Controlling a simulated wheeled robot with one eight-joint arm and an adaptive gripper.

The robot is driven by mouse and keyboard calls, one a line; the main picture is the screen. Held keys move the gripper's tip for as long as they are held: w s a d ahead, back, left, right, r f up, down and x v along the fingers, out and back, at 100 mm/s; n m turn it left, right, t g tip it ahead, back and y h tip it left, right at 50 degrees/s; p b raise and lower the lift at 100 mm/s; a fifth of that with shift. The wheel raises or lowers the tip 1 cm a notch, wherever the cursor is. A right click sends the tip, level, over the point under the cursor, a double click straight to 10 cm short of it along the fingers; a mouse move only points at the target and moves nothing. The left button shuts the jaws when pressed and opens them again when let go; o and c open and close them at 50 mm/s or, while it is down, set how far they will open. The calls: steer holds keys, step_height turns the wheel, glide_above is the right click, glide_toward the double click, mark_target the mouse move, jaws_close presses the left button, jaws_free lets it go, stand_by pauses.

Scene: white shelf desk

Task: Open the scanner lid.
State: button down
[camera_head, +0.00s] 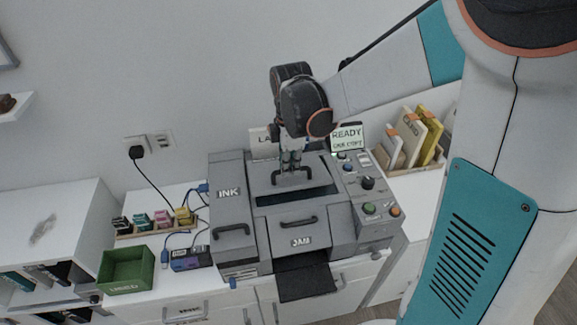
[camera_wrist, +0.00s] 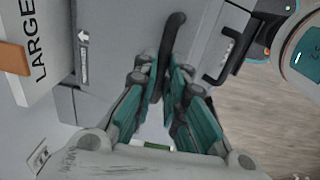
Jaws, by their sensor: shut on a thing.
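The grey scanner (camera_head: 262,238) stands on the white desk in the head view. Its lid (camera_head: 258,176) is on top, with a dark handle (camera_head: 292,177); a dark strip shows in front of the lid. My gripper (camera_head: 291,168) is above the lid at this handle. In the wrist view the teal-padded fingers of my gripper (camera_wrist: 166,95) are closed around the dark handle bar (camera_wrist: 172,40), with the bar between them. The lid's exact angle is hard to tell, as my arm covers part of its back.
A control panel (camera_head: 363,184) with buttons and a "READY" screen (camera_head: 347,138) is at the scanner's right. An ink door (camera_head: 232,244) and a jam door (camera_head: 300,229) have handles. A green bin (camera_head: 127,270) and ink cartridges (camera_head: 162,218) stand left; an envelope box (camera_head: 411,145) stands right.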

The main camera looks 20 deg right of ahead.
steer(key=w+d+r+g+p, duration=0.1)
steer(key=w+r+p, duration=0.2)
steer(key=w, duration=0.9)
steer(key=shift+w+d+r+p, duration=0.25)
steer(key=shift+r+p, duration=0.15)
steer(key=shift+r, duration=1.15)
steer(key=c, duration=1.8)
jaws_free()
steer(key=shift+w+f, duration=0.2)
steer(key=shift+o, duration=0.7)
steer(key=shift+w+f+g, duration=0.3)
steer(key=shift+w+f, duration=0.1)
steer(key=shift+w, duration=0.3)
step_height(320, 180, up, 13)
steer(key=shift+w+f, duration=0.15)
steer(key=shift+w, duration=0.05)
